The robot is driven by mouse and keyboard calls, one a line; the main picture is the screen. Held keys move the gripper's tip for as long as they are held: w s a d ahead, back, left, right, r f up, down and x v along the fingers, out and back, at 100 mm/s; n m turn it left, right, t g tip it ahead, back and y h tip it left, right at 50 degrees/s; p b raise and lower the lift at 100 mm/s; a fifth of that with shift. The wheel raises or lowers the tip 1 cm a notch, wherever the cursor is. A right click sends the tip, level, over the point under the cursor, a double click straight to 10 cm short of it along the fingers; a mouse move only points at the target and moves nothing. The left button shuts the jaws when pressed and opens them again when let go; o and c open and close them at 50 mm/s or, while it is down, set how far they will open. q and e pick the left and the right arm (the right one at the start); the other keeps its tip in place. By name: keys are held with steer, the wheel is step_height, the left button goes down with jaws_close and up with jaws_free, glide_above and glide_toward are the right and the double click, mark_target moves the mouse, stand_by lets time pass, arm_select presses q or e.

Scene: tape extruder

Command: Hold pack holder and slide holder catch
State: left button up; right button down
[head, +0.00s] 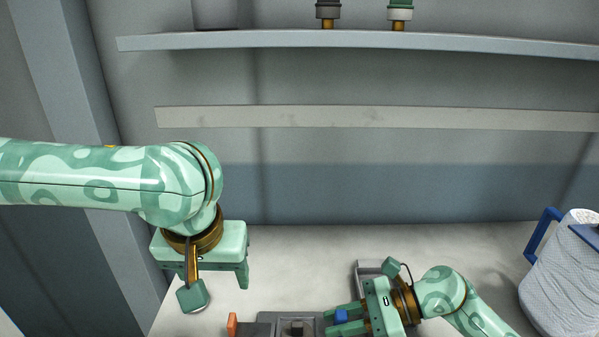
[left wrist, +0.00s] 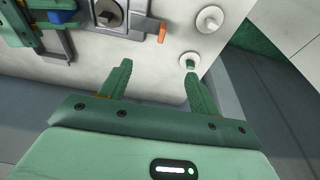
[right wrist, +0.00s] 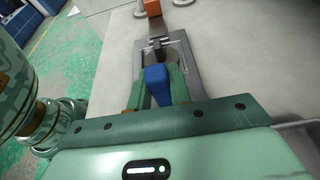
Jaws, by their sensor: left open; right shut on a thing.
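A grey metal fixture (head: 315,326) lies on the white table at the bottom of the head view. It also shows in the right wrist view (right wrist: 176,52), with a dark block in its middle. My right gripper (head: 342,321) is shut on a small blue part (head: 341,315) at the fixture's near end. The blue part sits between the fingers in the right wrist view (right wrist: 157,85). An orange tab (head: 232,324) stands at the fixture's other end. My left gripper (left wrist: 156,68) is open and empty, pointing at the table near its edge. I cannot tell which part is the pack holder.
White round knobs (left wrist: 209,19) stand on the table near my left gripper. A shelf (head: 350,40) runs along the back wall.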

steer(key=c, duration=1.2)
jaws_free()
arm_select(q)
steer(key=shift+v, duration=0.8)
steer(key=shift+w, duration=0.2)
arm_select(e)
steer(key=v, duration=1.1)
steer(key=shift+d, duration=0.25)
steer(key=shift+d+r, duration=0.25)
steer(key=shift+r, duration=0.35)
arm_select(q)
steer(key=shift+p+v, duration=1.3)
steer(key=shift+v, duration=0.6)
arm_select(e)
step_height(320, 180, up, 7)
arm_select(q)
steer(key=shift+w, duration=0.15)
